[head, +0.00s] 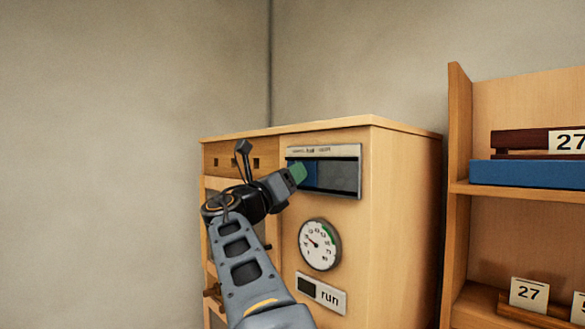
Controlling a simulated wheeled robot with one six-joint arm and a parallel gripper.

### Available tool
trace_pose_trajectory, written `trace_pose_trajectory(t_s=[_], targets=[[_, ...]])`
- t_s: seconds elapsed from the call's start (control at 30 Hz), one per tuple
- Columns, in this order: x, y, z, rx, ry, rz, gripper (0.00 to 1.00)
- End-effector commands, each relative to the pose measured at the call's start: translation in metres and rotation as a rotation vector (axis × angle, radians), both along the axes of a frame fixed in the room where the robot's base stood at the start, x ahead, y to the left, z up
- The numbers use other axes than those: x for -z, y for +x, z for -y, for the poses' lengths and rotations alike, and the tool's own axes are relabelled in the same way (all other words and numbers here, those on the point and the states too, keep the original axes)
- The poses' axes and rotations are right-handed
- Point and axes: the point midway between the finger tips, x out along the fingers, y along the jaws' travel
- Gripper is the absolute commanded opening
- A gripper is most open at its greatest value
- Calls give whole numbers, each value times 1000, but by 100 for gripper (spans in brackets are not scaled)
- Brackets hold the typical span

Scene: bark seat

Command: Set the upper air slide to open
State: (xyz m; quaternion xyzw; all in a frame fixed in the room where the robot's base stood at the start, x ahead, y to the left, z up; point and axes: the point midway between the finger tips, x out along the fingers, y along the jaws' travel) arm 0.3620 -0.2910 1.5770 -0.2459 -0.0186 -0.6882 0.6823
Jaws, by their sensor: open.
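A metal-framed slide panel (345,154) is set high on the front of a wooden cabinet (345,255). A small label strip runs along its top edge, too small to read surely. A blue plate (311,177) shows in the left part of its window, and the rest of the window is dark grey. My gripper (298,174) is open, its green fingertip in front of the left end of the panel. It hides part of the blue plate's left side. I cannot tell whether it touches the plate.
Below the panel are a round dial gauge (320,245) and a "run" sign (322,295). A wooden shelf unit (458,190) stands at right, with a blue tray (525,174) and cards numbered 27. Bare wall lies at left.

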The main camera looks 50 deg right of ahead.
Motion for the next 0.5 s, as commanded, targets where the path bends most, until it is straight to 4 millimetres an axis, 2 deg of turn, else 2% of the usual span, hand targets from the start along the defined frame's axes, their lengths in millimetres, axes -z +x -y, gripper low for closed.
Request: trace_pose_trajectory(t_s=[0.2, 0.5], targets=[[-6, 1, 14, 2, 1, -1, 58], [-6, 1, 16, 0, 0, 0, 58]])
